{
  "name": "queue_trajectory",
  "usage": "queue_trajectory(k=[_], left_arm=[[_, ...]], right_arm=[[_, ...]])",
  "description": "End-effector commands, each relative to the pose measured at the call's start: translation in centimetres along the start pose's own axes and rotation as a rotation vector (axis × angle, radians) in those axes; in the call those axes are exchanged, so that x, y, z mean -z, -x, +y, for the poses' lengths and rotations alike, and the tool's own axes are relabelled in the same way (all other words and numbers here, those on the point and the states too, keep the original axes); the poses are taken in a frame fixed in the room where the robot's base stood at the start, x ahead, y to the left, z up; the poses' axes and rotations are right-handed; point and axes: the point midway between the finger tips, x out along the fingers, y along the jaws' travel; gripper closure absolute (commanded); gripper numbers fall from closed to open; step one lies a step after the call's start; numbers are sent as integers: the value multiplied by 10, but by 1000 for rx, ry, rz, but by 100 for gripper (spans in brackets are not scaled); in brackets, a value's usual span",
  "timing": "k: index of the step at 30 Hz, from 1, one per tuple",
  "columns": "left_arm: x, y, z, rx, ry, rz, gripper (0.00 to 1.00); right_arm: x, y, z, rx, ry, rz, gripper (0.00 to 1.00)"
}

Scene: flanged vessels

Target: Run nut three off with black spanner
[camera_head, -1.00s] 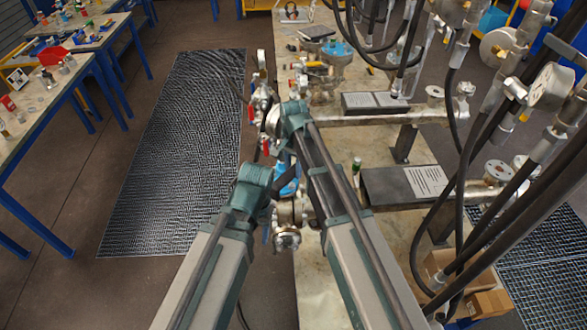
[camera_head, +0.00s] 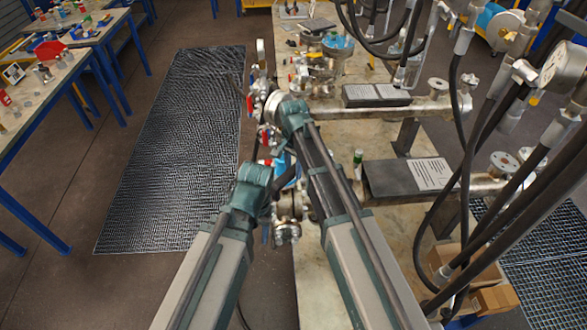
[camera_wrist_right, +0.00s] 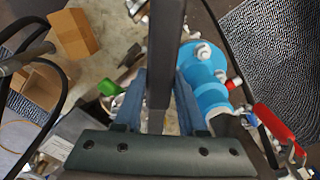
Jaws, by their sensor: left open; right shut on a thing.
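In the right wrist view my right gripper (camera_wrist_right: 158,105) is shut on a long dark bar, the black spanner (camera_wrist_right: 165,55), which runs up and out of the top of the picture. The spanner's working end is out of sight. A bright blue flanged vessel (camera_wrist_right: 207,85) with pale nuts (camera_wrist_right: 203,52) lies just right of the fingers. I cannot tell which nut is number three. In the head view the blue vessel (camera_head: 286,176) shows partly between my arms. My left gripper (camera_head: 279,161) is near it, mostly hidden by its own wrist; its fingers are hard to make out.
A red-handled valve (camera_wrist_right: 275,124) stands right of the blue vessel. Hoses and gauges (camera_head: 562,68) crowd the right side of the head view. Floor grating (camera_head: 175,150) lies clear to the left.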

Motion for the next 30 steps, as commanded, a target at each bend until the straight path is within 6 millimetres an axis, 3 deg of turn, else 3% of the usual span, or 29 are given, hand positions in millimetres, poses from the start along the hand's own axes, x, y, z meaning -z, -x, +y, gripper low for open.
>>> queue_trajectory(k=[21, 30], left_arm=[[1, -23, 2, 0, 0, 0, 50], [2, -24, 2, 0, 0, 0, 50]], right_arm=[[0, -23, 0, 0, 0, 0, 100], [0, -24, 0, 0, 0, 0, 100]])
